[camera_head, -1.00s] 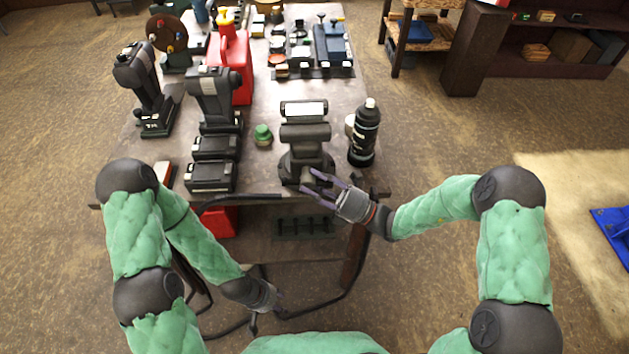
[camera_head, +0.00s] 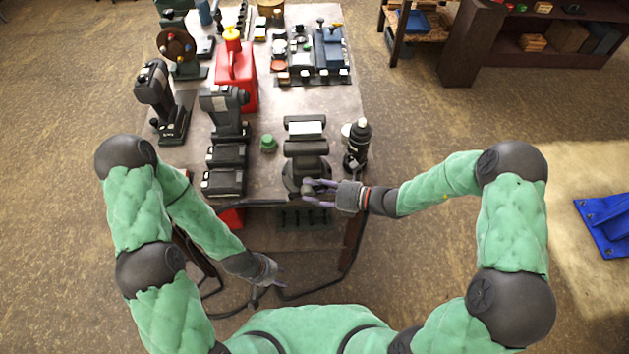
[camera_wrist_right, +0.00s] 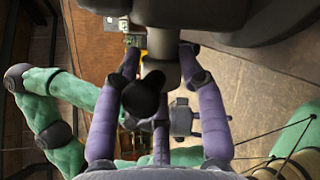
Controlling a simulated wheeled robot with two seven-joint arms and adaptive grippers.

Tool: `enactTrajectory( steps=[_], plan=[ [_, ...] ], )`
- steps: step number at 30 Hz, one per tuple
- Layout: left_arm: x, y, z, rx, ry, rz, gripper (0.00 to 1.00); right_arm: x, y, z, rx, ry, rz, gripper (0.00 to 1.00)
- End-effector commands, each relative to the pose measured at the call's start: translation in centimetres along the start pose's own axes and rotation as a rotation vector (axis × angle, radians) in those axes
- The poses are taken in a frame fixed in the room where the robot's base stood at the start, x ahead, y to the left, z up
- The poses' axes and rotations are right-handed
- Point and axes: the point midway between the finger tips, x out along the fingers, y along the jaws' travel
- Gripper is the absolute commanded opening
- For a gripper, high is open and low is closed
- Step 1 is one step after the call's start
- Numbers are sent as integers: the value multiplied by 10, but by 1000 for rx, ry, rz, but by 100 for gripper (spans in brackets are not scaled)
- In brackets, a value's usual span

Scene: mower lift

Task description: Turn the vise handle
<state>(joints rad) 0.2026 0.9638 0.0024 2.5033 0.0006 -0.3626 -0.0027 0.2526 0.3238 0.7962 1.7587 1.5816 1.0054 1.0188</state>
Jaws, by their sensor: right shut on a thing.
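The dark grey vise (camera_head: 306,150) stands at the near edge of the workbench, and its body also fills the top of the right wrist view (camera_wrist_right: 185,12). The vise handle (camera_wrist_right: 146,95) shows in the right wrist view as a black knob between my fingers, beside a grey screw shaft. My right gripper (camera_head: 315,193) is at the front of the vise, with its purple fingers shut around the handle. The exact finger contact is partly hidden. My left gripper (camera_head: 268,285) hangs low in front of the bench, away from the vise; its finger opening is unclear.
A dark bottle (camera_head: 357,146) stands right of the vise. A green-capped item (camera_head: 268,143), black power tools (camera_head: 226,155) and a red can (camera_head: 237,75) are to its left. Black cart tubing (camera_head: 350,245) runs below the bench edge.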

Motion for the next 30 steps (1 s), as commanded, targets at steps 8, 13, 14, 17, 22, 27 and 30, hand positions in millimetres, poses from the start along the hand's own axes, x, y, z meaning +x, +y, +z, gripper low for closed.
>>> enactTrajectory(
  steps=[8,13,14,17,22,27,30],
  plan=[
    [-43,15,2,0,0,0,40,0,11,21,-107,113,-178,8],
    [-55,20,2,0,0,0,40,3,13,21,-166,201,-297,8],
    [-56,20,2,0,0,0,40,4,14,21,-176,217,-319,8],
    [-60,21,2,0,0,0,40,6,14,20,-209,269,-389,8],
    [-62,22,2,0,0,0,40,9,16,20,-262,350,-500,8],
    [-63,22,2,0,0,0,40,11,16,19,-305,419,-593,8],
    [-64,23,2,0,0,0,40,12,17,18,-324,452,-636,8]
  ],
)
